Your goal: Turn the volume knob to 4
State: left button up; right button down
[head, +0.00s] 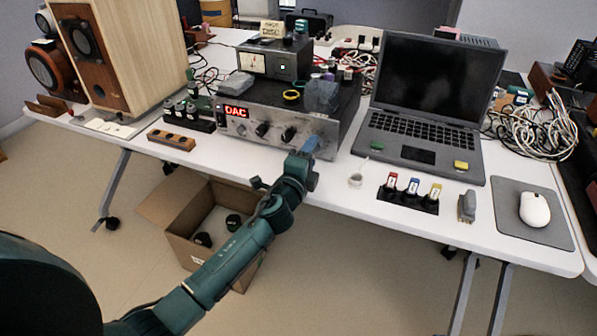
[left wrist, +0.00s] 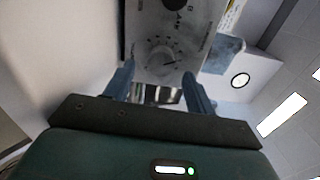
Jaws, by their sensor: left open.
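The amplifier (head: 240,126) stands on the white table, with a red "DAC" display and dark knobs on its silver front panel. In the left wrist view, a grey round knob (left wrist: 162,59) with scale marks around it faces the camera. The scale numbers are too small to read, and I cannot tell the knob's setting. My left gripper (head: 311,144) is at the right part of the panel and hides that part in the head view. Its blue fingers (left wrist: 158,78) are open, one on each side below the knob, with nothing between them. My right gripper is not in view.
A laptop (head: 415,130) stands right of the amplifier. A small holder (head: 408,200) with coloured tags and a white mouse (head: 534,209) on a grey pad lie further right. A wooden speaker (head: 125,50) is at left. A cardboard box (head: 165,212) sits on the floor below my left arm.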

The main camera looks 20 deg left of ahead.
pick_arm(q)
jog(key=s, duration=1.1)
jog(key=shift+a, duration=0.15)
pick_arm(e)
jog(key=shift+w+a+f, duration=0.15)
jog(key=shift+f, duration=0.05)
pick_arm(q)
jog(key=shift+w, duration=0.1)
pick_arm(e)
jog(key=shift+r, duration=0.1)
